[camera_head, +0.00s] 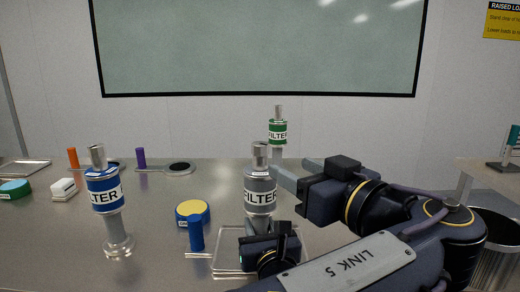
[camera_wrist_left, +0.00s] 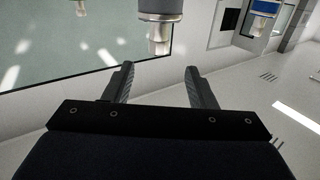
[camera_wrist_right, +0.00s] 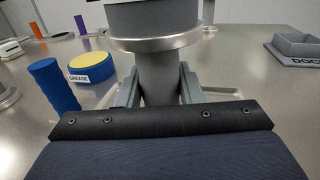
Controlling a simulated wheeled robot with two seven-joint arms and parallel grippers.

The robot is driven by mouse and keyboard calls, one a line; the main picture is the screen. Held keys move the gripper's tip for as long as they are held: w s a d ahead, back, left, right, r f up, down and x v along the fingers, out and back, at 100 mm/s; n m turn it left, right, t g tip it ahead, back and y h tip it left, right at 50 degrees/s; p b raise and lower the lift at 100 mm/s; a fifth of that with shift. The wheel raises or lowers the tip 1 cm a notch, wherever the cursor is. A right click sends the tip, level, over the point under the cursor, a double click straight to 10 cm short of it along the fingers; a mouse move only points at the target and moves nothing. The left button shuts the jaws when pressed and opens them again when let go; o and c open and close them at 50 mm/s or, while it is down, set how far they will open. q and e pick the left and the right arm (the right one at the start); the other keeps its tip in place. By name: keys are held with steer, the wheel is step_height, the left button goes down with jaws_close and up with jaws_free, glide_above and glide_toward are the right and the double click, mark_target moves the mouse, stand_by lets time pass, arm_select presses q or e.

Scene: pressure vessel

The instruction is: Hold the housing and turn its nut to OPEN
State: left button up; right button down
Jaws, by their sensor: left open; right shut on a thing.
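The grey housing (camera_head: 260,190) with a FILTER label stands upright at the centre of the table, with its metal nut (camera_head: 260,152) on top. My right gripper (camera_wrist_right: 160,82) is shut on the housing's narrow stem, below the metal flange. My left gripper (camera_head: 288,176) is higher, just right of the housing in the head view, open and empty. In the left wrist view the nut (camera_wrist_left: 158,42) appears inverted, just beyond and between the open fingertips (camera_wrist_left: 158,72), apart from them. I cannot read any OPEN mark.
A blue filter housing (camera_head: 104,190) stands left and a green one (camera_head: 278,132) behind. A yellow-topped grease tin (camera_head: 192,210) and a blue cylinder (camera_head: 196,234) are close by on the left. A grey DOCK-type tray (camera_wrist_right: 298,45) lies to the right.

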mark_target(265, 152)
arm_select(q)
steer(key=x, duration=1.1)
steer(key=shift+w+a+r, duration=0.15)
steer(key=shift+w, duration=0.25)
steer(key=c, duration=1)
